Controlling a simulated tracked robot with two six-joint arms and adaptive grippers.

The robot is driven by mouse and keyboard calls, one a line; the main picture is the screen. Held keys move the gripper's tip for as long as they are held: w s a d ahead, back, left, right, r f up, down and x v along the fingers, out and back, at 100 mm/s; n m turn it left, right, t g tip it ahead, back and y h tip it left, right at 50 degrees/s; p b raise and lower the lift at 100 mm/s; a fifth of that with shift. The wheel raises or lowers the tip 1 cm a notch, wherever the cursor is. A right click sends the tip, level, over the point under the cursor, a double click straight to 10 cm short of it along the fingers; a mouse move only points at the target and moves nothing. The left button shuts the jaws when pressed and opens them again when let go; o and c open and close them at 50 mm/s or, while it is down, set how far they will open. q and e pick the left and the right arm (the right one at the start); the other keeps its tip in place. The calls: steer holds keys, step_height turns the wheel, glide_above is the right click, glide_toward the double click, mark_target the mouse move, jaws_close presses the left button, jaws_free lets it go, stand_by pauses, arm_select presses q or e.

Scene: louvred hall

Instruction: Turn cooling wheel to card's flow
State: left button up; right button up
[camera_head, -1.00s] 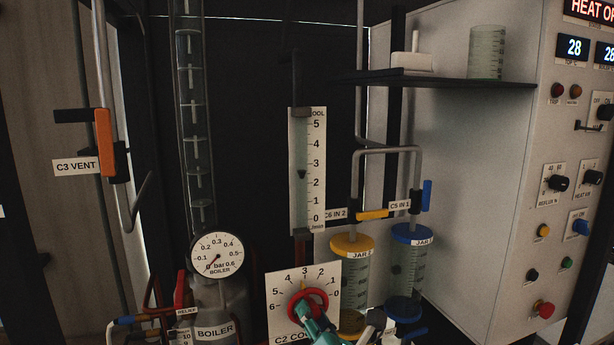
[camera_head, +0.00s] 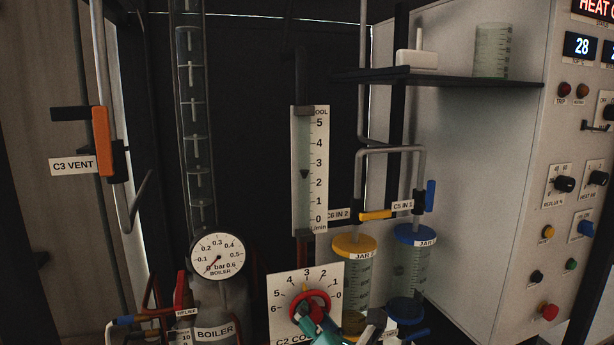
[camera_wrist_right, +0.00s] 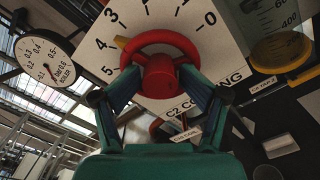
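The red cooling wheel (camera_head: 325,298) is on the white C2 dial plate (camera_head: 332,277) at the bottom centre of the head view. In the head view this gripper (camera_head: 318,322) reaches up from the bottom edge. The cooling flow gauge (camera_head: 314,195) above has its dark marker between 2 and 3. My left gripper is out of view. I cannot make out a flow card.
The boiler gauge (camera_head: 217,256) and red relief lever (camera_head: 179,290) stand left of the dial. The yellow-lidded jar (camera_head: 353,245) and blue-lidded jar (camera_head: 414,235) stand close on its right. A shelf (camera_head: 450,80) and control panel (camera_head: 570,130) are farther right.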

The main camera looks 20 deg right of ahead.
steer(key=s, duration=0.7)
steer(key=shift+d+f, duration=0.1)
stand_by(0.6)
